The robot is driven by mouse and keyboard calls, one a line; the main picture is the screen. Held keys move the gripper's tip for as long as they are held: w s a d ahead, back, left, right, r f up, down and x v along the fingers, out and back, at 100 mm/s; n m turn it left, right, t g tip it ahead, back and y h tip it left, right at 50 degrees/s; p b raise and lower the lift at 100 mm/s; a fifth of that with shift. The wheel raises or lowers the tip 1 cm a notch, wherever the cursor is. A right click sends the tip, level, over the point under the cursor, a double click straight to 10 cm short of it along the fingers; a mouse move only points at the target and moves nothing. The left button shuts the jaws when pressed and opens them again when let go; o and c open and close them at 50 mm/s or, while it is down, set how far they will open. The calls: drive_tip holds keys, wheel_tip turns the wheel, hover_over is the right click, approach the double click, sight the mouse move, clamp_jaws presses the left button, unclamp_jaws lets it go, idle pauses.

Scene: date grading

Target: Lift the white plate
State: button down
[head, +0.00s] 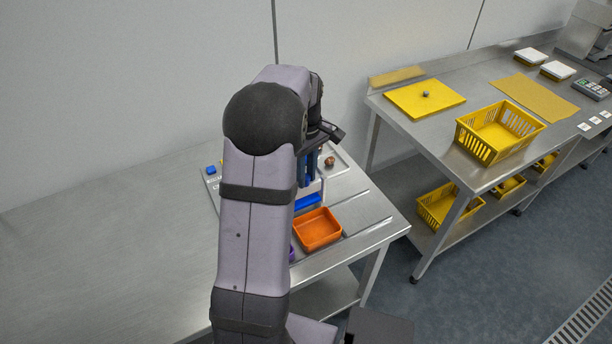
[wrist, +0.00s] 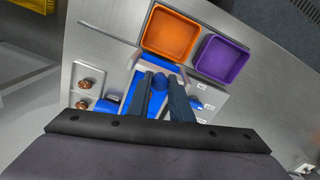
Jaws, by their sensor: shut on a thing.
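A pale, white-looking plate (head: 307,188) stands at my gripper on the steel table in the head view, with blue below it. In the wrist view, pale edges of the plate (wrist: 131,78) show beside the fingers, around blue surfaces. My gripper (wrist: 160,83) has its two dark fingers closed around a round blue knob (wrist: 160,79). I cannot tell for certain how the knob joins the plate, or whether the plate is clear of what is under it. In the head view my gripper (head: 311,170) is partly hidden by my arm.
An orange tray (head: 318,229) and a purple tray (wrist: 222,60) lie close to the plate. Brown dates (wrist: 84,84) sit on the pale panel beside it. A second steel table at the right holds a yellow basket (head: 499,134) and a yellow board (head: 411,99).

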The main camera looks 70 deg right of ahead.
wheel_tip(320, 180, up, 2)
drive_tip(key=shift+r+p, duration=0.25)
drive_tip(key=shift+p, duration=0.2)
drive_tip(key=shift+d, duration=0.15)
drive_tip(key=c, duration=1.7)
unclamp_jaws()
drive_tip(key=shift+a, duration=0.2)
drive_tip(key=shift+d, duration=0.1)
drive_tip(key=shift+r, duration=0.1)
drive_tip(key=shift+r+b, duration=1.3)
drive_tip(key=shift+r, duration=2.3)
